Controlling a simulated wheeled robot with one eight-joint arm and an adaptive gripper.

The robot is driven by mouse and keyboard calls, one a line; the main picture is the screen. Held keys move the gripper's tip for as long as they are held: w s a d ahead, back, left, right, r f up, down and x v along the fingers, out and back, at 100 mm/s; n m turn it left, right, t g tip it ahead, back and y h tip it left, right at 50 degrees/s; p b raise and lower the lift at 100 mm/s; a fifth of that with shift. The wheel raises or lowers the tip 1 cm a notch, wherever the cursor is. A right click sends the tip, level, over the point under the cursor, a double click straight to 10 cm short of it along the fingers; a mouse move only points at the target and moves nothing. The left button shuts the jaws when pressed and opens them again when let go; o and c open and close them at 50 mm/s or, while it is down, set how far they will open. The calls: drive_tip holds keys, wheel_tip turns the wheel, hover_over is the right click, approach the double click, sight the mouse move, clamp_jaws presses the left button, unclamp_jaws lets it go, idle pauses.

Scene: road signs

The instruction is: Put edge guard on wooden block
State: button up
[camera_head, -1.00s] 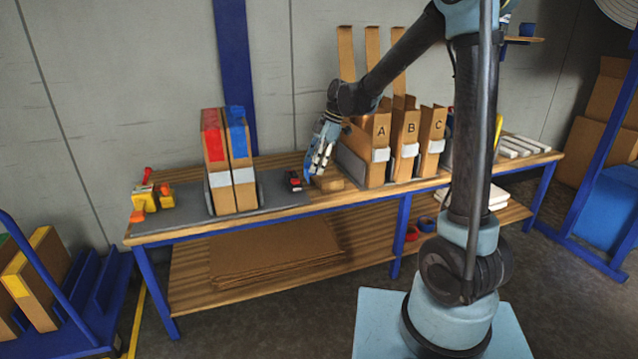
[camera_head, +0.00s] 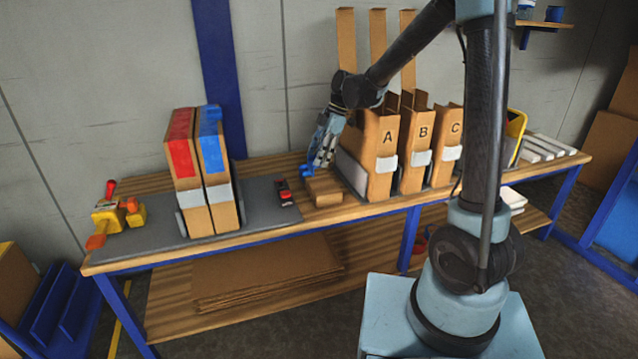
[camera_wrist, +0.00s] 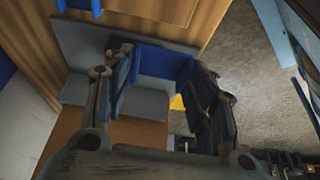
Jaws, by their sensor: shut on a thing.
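The wooden block (camera_head: 324,187) lies on the bench near its front edge, left of the carton marked A. My gripper (camera_head: 315,163) points down just above and behind the block, at its left end. It is shut on a blue piece (camera_head: 306,171), which looks like the edge guard. In the wrist view, the blue guard (camera_wrist: 163,63) spans the space between my fingers (camera_wrist: 165,85). A brown surface shows below it; I cannot tell whether it is the block. Whether the guard touches the block is unclear.
Cartons A (camera_head: 383,150), B (camera_head: 418,150) and C (camera_head: 449,145) stand close on the right. A strapped pair of cartons (camera_head: 203,170) stands left on the grey mat (camera_head: 255,205). A small black-and-red item (camera_head: 285,193) lies between. Yellow-and-orange tools (camera_head: 117,215) sit far left.

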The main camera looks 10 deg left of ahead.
drive_tip(key=shift+s+f, duration=0.1)
drive_tip(key=shift+f, duration=3.7)
drive_tip(key=shift+f, duration=0.6)
drive_tip(key=o, duration=1)
drive_tip(key=shift+r, duration=0.1)
drive_tip(key=shift+r, duration=0.5)
drive_tip(key=v, duration=0.7)
drive_tip(key=shift+r, duration=0.35)
